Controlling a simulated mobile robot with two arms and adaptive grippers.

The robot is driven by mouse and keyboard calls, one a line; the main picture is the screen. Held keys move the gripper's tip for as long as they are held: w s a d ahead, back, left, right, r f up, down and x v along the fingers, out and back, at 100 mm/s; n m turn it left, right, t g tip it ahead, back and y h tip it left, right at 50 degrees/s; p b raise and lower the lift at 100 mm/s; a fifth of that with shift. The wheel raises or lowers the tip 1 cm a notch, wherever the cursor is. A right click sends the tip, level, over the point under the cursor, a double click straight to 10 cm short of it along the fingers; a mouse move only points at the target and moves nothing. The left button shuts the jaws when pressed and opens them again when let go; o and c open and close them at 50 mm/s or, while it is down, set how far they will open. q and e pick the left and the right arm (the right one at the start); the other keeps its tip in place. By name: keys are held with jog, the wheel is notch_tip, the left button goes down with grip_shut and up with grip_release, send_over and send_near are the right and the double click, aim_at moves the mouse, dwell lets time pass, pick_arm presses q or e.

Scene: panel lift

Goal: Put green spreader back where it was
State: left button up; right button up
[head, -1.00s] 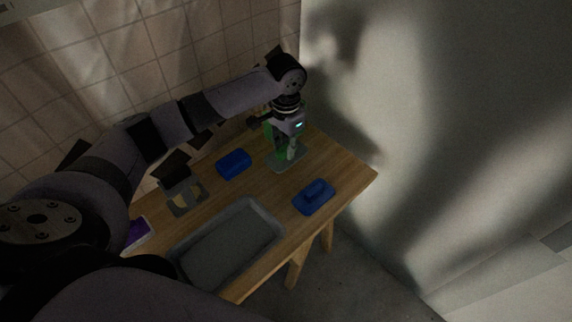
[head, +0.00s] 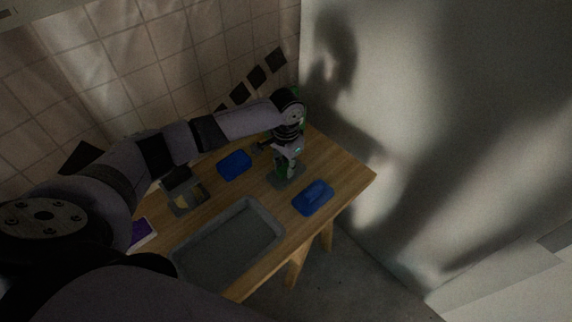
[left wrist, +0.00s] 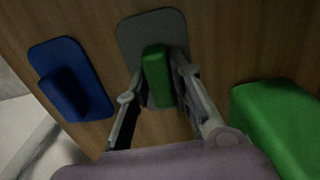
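The green spreader has a grey plate (left wrist: 150,32) and a green block handle (left wrist: 156,76). In the head view its plate (head: 286,178) is at the bench's far right part, partly hidden by my gripper. My left gripper (head: 287,163) comes down over it from above. In the left wrist view the fingers (left wrist: 160,78) lie along both sides of the handle, shut on it. The plate is flat and at or just above the wood; I cannot tell if it touches. My right gripper is not in view.
A green block (left wrist: 275,125) stands beside my gripper. A grey tray (head: 262,212), another plate tool (head: 186,200) and a purple item (head: 141,233) are on the wooden bench (head: 345,170).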

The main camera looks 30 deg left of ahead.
aim_at(285, 165)
pick_arm(q)
jog(key=o, duration=0.4)
jog(key=shift+b, duration=0.35)
jog(key=shift+r+b, duration=0.35)
jog(key=shift+b, duration=0.2)
notch_tip(285, 165, up, 17)
jog(key=shift+a+f+p, duration=0.15)
jog(key=shift+a+p, duration=0.1)
jog(key=shift+p, duration=0.05)
jog(key=shift+w, duration=0.1)
